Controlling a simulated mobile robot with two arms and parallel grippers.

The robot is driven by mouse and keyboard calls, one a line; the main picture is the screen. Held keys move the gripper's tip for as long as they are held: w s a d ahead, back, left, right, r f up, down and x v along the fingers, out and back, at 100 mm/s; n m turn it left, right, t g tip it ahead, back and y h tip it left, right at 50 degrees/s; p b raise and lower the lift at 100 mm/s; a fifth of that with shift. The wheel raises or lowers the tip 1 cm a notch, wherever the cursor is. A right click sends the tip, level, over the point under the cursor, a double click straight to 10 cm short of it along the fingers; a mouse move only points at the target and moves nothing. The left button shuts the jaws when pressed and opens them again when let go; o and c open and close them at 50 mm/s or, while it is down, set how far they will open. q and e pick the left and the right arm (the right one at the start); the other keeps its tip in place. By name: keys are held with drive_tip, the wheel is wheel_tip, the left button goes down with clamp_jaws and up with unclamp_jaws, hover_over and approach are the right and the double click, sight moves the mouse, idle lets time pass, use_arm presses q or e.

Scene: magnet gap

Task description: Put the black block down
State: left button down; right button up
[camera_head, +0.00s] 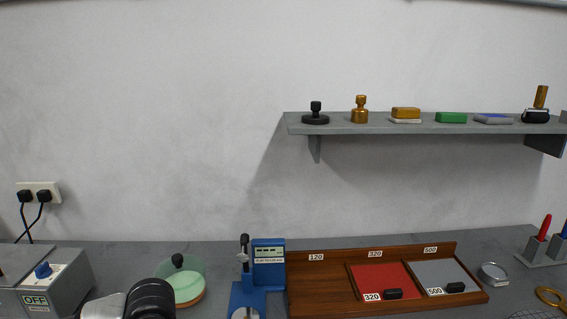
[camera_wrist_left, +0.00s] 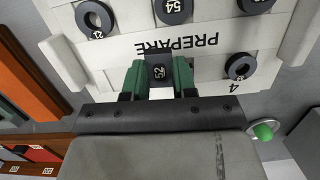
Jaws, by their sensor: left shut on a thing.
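In the left wrist view my left gripper (camera_wrist_left: 158,75) has two green fingers, shut on a small black block (camera_wrist_left: 158,55) with a white number label that seems to read 52. The block is over a pale board (camera_wrist_left: 120,50) marked PREPARE; I cannot tell whether it touches the board. In the head view only a dark and grey part of my arm shows at the bottom left; the fingers and block are hidden there. My right gripper is in neither view.
Black rings (camera_wrist_left: 95,18) with number labels lie on the board around the held block.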

use_arm(q)
drive_tip(key=shift+s+f, duration=0.6)
drive_tip(key=w+d+r, duration=0.1)
drive_tip(key=w, duration=0.1)
drive_tip(key=w+d, duration=0.1)
drive_tip(key=w, duration=0.2)
drive_tip(key=w+d+r, duration=0.1)
drive_tip(key=w, duration=0.2)
drive_tip(key=shift+w+d+r, duration=0.1)
drive_tip(key=shift+w+r, duration=0.05)
drive_tip(key=shift+r, duration=0.15)
drive_tip(key=w+d+r, duration=0.4)
drive_tip(key=w, duration=0.3)
drive_tip(key=shift+n, duration=0.3)
drive_tip(key=a+f, duration=0.2)
drive_tip(key=a, duration=0.1)
drive_tip(key=w+a+f+p, duration=0.1)
drive_tip(key=a+f, duration=0.1)
drive_tip(key=a, duration=0.2)
drive_tip(key=a+f+p, duration=0.1)
drive_tip(key=a+f, duration=0.1)
drive_tip(key=a, duration=0.2)
drive_tip(key=shift+w+f, duration=0.15)
drive_tip(key=shift+f, duration=0.05)
drive_tip(key=shift+a+f, duration=0.15)
drive_tip(key=shift+f, duration=0.05)
wheel_tip(320, 180, down, 3)
drive_tip(key=shift+p, duration=0.7)
drive_tip(key=shift+f, duration=0.4)
